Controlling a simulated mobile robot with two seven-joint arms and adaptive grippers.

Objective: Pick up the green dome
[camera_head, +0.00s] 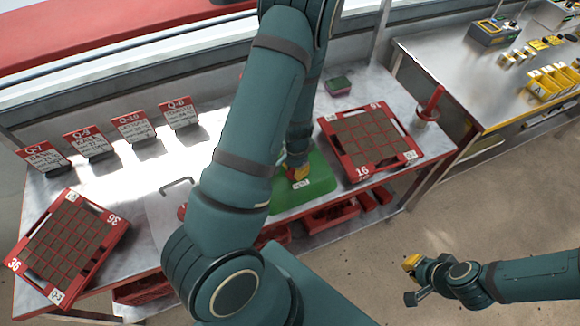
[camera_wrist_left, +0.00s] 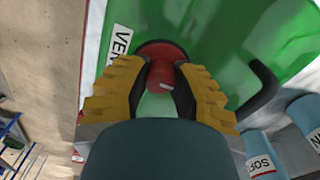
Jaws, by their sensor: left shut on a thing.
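The green dome (camera_head: 318,180) is a translucent green cover on the metal bench, partly hidden behind my left arm in the head view. It also fills the upper part of the left wrist view (camera_wrist_left: 215,35), with a red round knob (camera_wrist_left: 161,76) and a white label (camera_wrist_left: 119,43). My left gripper (camera_head: 297,173) is at the dome's top; its yellow fingers are shut on the red knob. Whether the dome touches the bench is hidden. My right gripper (camera_head: 413,278) is off to the right above the floor, away from the bench; its opening is unclear.
Red seed trays stand on the bench at right (camera_head: 326,121) and left (camera_head: 122,236). Several red-topped sign cards (camera_head: 134,125) line the back. A red-handled tool (camera_head: 428,108) stands at the right edge. A second table (camera_head: 440,60) is beyond. A dark handle (camera_wrist_left: 262,88) is beside the knob.

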